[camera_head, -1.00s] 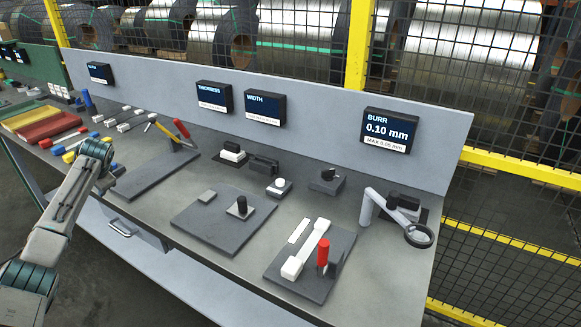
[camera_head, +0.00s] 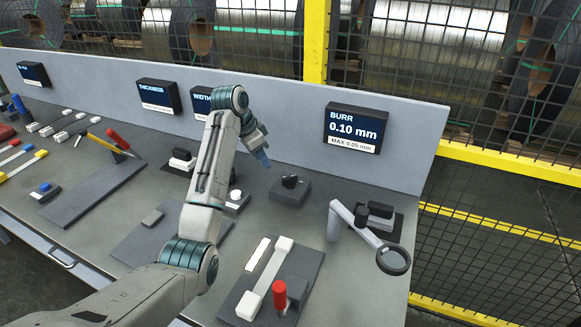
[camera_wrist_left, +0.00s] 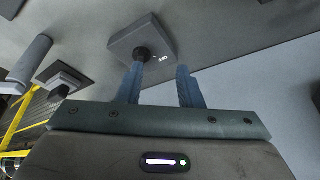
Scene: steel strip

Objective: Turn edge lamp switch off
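A small grey box (camera_head: 293,195) with a black knob (camera_head: 290,181) on top stands on the bench right of my left gripper; it looks like the lamp switch. My left gripper (camera_head: 264,160) hangs left of and above the box. In the wrist view it is open (camera_wrist_left: 160,75) with nothing between its fingers. I cannot tell whether it touches the knob. My right gripper is out of view.
A magnifier on a white arm (camera_head: 393,260) and a dark block (camera_head: 381,212) stand to the right. A plate with a red handle (camera_head: 279,294) lies in front. The BURR display (camera_head: 356,129) hangs on the grey back panel (camera_head: 410,125).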

